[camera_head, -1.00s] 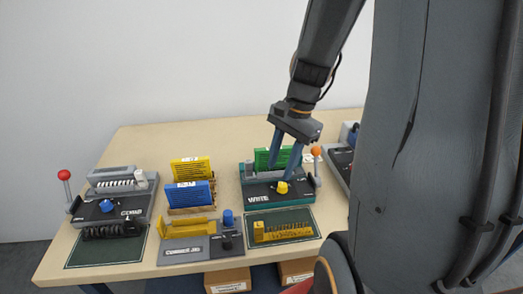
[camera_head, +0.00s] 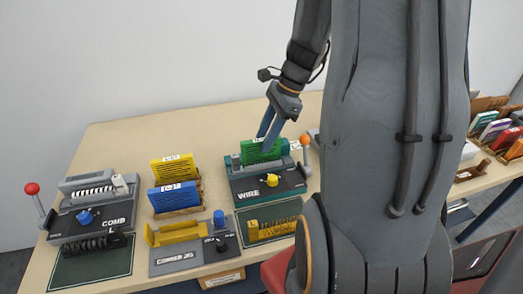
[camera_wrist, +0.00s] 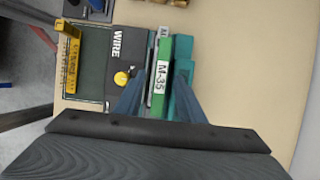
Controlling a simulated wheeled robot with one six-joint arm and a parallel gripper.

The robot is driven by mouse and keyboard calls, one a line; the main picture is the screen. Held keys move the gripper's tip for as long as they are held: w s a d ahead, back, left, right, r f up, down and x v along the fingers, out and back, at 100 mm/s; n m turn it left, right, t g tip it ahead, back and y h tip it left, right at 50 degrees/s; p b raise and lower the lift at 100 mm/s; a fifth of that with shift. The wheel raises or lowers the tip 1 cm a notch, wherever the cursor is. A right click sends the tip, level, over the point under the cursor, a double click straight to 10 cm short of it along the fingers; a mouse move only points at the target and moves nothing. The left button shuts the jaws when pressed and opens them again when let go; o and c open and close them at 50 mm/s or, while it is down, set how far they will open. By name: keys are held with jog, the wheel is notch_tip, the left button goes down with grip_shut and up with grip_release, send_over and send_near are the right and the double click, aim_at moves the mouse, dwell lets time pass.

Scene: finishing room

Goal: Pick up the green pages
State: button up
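The green pages (camera_head: 251,153) stand upright at the back of the teal-and-grey WIRE machine (camera_head: 246,186). In the wrist view the green pages (camera_wrist: 163,85) carry a white M-35 label. My gripper (camera_head: 267,135) is just above and over them, pointing down. In the wrist view its two blue fingers (camera_wrist: 158,92) are apart, one on each side of the pages, with a gap on the left side. Whether the right finger touches is unclear.
Yellow pages (camera_head: 170,168) and blue pages (camera_head: 172,197) stand left of the WIRE machine. A COMB machine (camera_head: 92,213) with a red-knobbed lever is at far left. A grey-and-yellow machine (camera_head: 180,258) is in front. The table's back (camera_head: 180,130) is clear.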

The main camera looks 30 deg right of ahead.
jog(key=shift+p+x, duration=0.35)
jog(key=shift+x, duration=1.5)
jog(key=shift+f, duration=0.2)
grip_shut()
